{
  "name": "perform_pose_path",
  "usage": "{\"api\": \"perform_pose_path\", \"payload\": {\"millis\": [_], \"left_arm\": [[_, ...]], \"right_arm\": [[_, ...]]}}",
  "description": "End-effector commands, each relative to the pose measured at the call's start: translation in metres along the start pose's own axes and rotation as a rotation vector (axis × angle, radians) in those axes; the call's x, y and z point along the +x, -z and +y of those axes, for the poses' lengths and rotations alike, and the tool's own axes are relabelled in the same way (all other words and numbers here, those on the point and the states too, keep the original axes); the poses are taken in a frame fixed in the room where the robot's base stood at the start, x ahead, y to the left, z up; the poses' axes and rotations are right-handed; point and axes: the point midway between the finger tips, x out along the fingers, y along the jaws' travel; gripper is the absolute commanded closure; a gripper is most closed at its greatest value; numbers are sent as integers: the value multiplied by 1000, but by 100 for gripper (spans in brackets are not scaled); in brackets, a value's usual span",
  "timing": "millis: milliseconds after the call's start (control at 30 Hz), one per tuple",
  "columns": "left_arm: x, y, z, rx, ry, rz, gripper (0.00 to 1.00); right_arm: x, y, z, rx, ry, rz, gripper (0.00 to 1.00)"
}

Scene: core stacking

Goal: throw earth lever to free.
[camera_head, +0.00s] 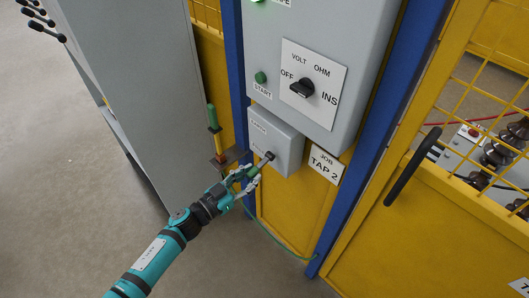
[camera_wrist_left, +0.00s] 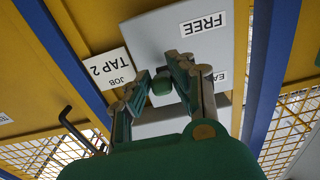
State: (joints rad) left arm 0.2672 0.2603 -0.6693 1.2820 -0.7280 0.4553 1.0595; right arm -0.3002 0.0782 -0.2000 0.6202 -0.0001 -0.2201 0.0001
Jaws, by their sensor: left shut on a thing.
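The earth lever (camera_head: 264,160) sticks out from the front of a small grey box (camera_head: 285,146) below the big control panel. Its dark shaft runs down and left to my left gripper (camera_head: 250,178). In the left wrist view, the two fingers of my left gripper (camera_wrist_left: 170,84) close around the lever's rounded greenish end (camera_wrist_left: 161,86). A white FREE label (camera_wrist_left: 203,24) shows on the grey box in that view, with part of another label (camera_wrist_left: 221,77) nearer the fingers. The fingers hide part of the lever. My right gripper is not in view.
Above is the control panel (camera_head: 330,70) with a black rotary knob (camera_head: 302,89) and a green START button (camera_head: 260,77). A JOB TAP 2 sign (camera_head: 325,165) is right of the box. A coloured rod (camera_head: 214,122) stands left of it. A yellow mesh gate has a black handle (camera_head: 412,167).

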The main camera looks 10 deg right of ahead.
Motion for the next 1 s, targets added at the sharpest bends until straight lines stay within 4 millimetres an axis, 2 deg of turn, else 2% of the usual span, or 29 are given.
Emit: {"api": "perform_pose_path", "payload": {"millis": [333,667,1000], "left_arm": [[0,-6,1,0,0,-7,100],[7,-24,1,0,0,-6,100],[8,-24,1,0,0,-6,100]], "right_arm": [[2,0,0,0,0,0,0],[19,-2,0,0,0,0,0],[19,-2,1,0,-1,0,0]]}}
